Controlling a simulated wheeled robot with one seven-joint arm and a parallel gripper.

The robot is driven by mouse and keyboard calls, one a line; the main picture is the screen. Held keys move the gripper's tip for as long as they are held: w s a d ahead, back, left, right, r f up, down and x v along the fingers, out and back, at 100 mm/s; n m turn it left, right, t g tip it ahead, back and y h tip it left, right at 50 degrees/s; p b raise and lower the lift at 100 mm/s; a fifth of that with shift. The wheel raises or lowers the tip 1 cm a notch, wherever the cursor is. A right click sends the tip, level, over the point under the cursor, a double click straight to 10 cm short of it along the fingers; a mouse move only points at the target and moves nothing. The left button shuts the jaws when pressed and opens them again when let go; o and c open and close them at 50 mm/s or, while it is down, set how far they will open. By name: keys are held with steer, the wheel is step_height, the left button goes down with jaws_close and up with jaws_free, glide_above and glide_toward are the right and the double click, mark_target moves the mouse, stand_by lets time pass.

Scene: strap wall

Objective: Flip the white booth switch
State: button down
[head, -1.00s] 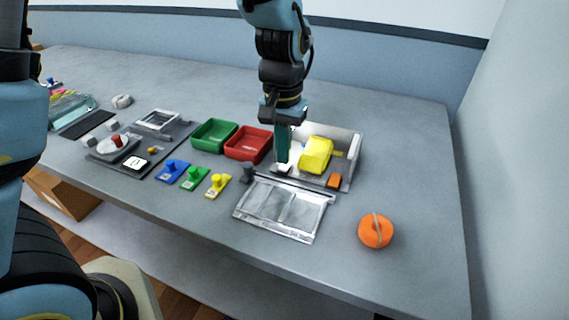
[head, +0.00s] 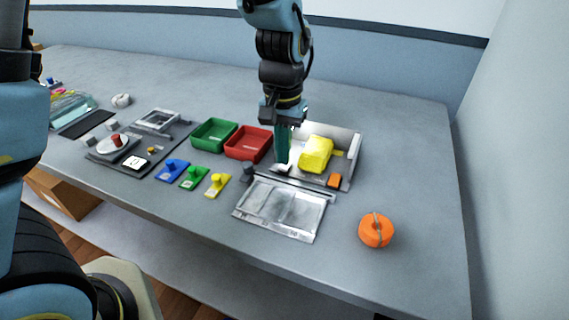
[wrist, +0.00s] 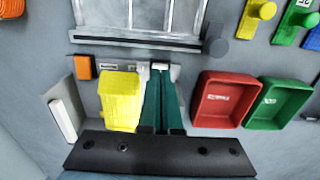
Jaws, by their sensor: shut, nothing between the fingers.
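The white booth switch (wrist: 160,66) shows as a small white block just beyond my fingertips in the wrist view. In the head view it is a pale patch (head: 281,168) at the foot of my gripper, partly hidden. My gripper (wrist: 160,80) points down with its green fingers together and empty. It also shows in the head view (head: 282,160), at the left side of the white-walled booth (head: 356,150). The fingertips are at or very near the switch; I cannot tell whether they touch it.
A yellow block (head: 316,154) stands close to the right of my fingers, with an orange block (head: 334,181) in front. A red bin (head: 248,144) and a green bin (head: 214,134) are left. A clear-panelled frame (head: 284,208) lies in front. An orange round object (head: 375,230) sits right.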

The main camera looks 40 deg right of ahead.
mark_target(283, 167)
steer(key=shift+f+b, duration=0.45)
steer(key=shift+f, duration=0.3)
steer(key=shift+r, duration=0.1)
step_height(283, 167, up, 8)
steer(key=p, duration=0.7)
stand_by(0.3)
steer(key=w+a+r+n, duration=0.1)
steer(key=w+a+n, duration=0.2)
steer(key=w+a, duration=0.45)
steer(key=w+a+r+n, duration=0.2)
steer(key=w+a, duration=0.3)
steer(key=a, duration=0.5)
steer(key=a+r+n+t, duration=0.1)
steer(key=a+n, duration=0.4)
steer(key=a, duration=1.2)
steer(key=shift+w+a+t, duration=0.2)
steer(key=shift+a+t, duration=0.1)
